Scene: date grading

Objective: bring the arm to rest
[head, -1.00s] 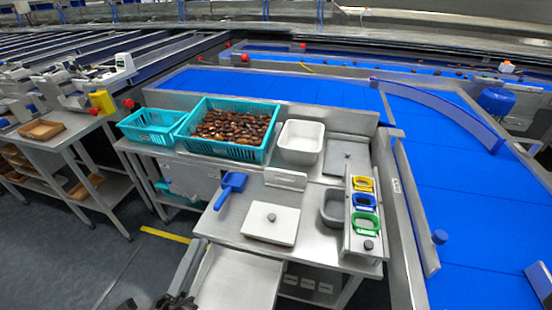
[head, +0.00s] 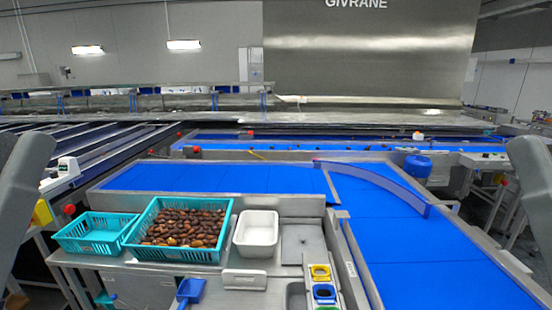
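Grey links of my arms stand at both edges of the head view, one at the far left and one at the far right. Both are cut off by the frame. No gripper fingers show on either side, so whether they are open or shut is hidden. Neither arm reaches over the workbench (head: 262,268) in the middle. A teal crate (head: 132,243) full of brown dates (head: 186,227) sits on the bench, apart from both arms.
An empty teal basket (head: 92,236) stands left of the crate, and a white tub (head: 257,234) stands right. A blue scoop (head: 190,290) and yellow (head: 320,272) and blue (head: 324,292) rings lie nearer. Blue conveyors (head: 410,250) run behind and right.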

